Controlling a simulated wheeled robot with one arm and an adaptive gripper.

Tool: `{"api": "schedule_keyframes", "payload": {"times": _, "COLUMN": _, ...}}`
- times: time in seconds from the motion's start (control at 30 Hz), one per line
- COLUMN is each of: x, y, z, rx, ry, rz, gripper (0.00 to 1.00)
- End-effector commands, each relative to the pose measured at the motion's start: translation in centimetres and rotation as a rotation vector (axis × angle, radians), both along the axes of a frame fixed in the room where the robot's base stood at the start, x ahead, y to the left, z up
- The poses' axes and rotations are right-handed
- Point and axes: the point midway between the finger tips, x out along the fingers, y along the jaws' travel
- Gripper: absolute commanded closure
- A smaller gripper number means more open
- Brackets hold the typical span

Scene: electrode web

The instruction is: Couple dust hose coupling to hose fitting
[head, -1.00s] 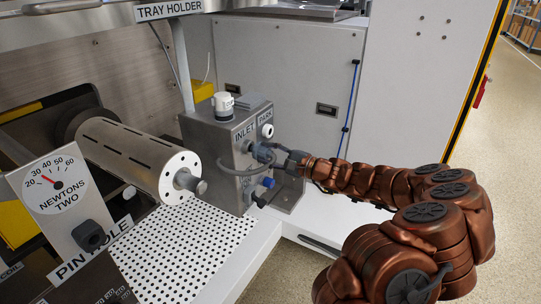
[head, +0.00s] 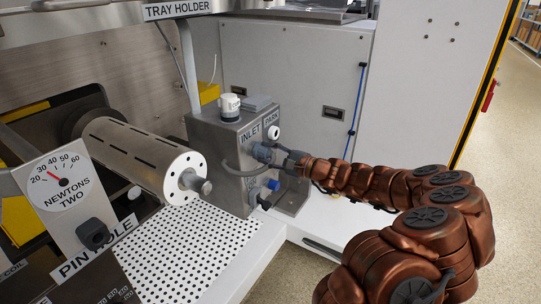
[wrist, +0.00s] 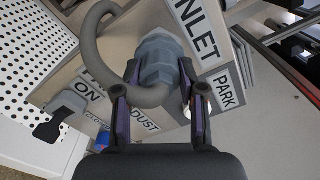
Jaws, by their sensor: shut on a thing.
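The dust hose coupling (head: 264,152) is a grey ribbed collar with a thick grey hose curving from it. In the head view it sits against the front of the steel box, just below the INLET label. My gripper (head: 284,158) is shut on it from the right. In the wrist view the coupling (wrist: 158,62) lies between the two fingers of my gripper (wrist: 160,78), pointing at the box face beside the INLET label. The hose crosses in front of it. The hose fitting is hidden behind the coupling, so I cannot tell whether they are fully joined.
A white round PARK knob (head: 274,132) is just above the coupling. A blue knob (head: 272,184) and a dark lever (wrist: 48,130) are below it. A perforated white plate (head: 180,245) and a steel drum (head: 140,155) lie left. Open floor is at the right.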

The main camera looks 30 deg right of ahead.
Motion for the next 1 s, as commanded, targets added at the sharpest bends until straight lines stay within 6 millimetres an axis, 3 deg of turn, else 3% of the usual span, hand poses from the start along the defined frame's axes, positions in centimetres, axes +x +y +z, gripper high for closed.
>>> {"api": "schedule_keyframes", "payload": {"times": 0.3, "x": 0.0, "y": 0.0, "z": 0.0, "rx": 0.000, "ry": 0.000, "rz": 0.000, "gripper": 0.31}}
{"api": "schedule_keyframes", "payload": {"times": 0.67, "x": -0.2, "y": -0.2, "z": 0.0, "rx": 0.000, "ry": 0.000, "rz": -0.001, "gripper": 0.31}}
{"api": "schedule_keyframes", "payload": {"times": 1.0, "x": -3.0, "y": -2.1, "z": 0.0, "rx": -0.001, "ry": 0.000, "rz": -0.005, "gripper": 0.31}}
